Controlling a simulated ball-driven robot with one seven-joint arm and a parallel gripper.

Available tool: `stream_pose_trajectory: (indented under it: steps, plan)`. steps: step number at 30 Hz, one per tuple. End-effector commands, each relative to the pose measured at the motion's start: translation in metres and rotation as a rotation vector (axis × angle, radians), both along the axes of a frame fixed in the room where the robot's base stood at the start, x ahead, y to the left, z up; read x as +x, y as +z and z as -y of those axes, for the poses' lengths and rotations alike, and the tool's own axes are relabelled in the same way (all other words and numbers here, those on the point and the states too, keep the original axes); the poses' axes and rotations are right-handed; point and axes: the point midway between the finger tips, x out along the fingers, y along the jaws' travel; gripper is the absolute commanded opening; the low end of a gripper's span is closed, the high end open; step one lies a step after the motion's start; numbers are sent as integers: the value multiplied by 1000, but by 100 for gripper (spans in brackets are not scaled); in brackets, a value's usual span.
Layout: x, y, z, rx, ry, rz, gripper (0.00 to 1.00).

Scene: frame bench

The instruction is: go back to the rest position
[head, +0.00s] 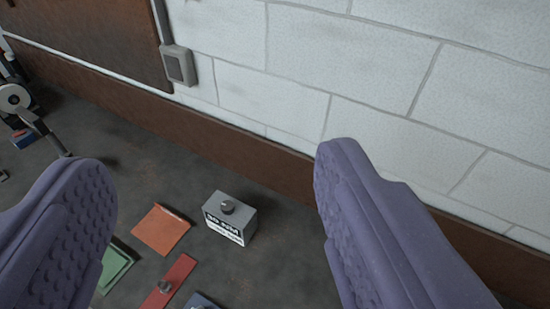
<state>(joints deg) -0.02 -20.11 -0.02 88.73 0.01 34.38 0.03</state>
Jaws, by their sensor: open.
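My gripper (215,190) shows as two purple, textured fingers, one at the lower left and one at the lower right. The fingers are wide apart with nothing held between them. Past the gap, on the dark bench top (275,265), a grey box (230,217) with a black-and-white label and a round knob on top stands near the wall. The gripper appears to be above the bench and touches nothing that I can see. The rest position itself is not marked in the view.
An orange square piece (161,230), a green piece (114,268), a red plate with a knob (168,282) and a partly cut-off blue-grey item (201,301) lie on the bench. A machine with a round part (14,97) is at left. A block wall (300,75) with a switch box (179,65) rises behind.

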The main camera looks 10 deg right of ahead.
Motion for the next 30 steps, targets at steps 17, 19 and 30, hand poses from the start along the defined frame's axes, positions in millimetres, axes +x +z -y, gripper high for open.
stream_pose_trajectory:
  steps: [17,19,30]
  plan:
    - [1,-179,0,-1,0,-2,73]
    - [1,-186,0,-1,0,-2,73]
    - [0,-181,0,-1,0,-2,73]
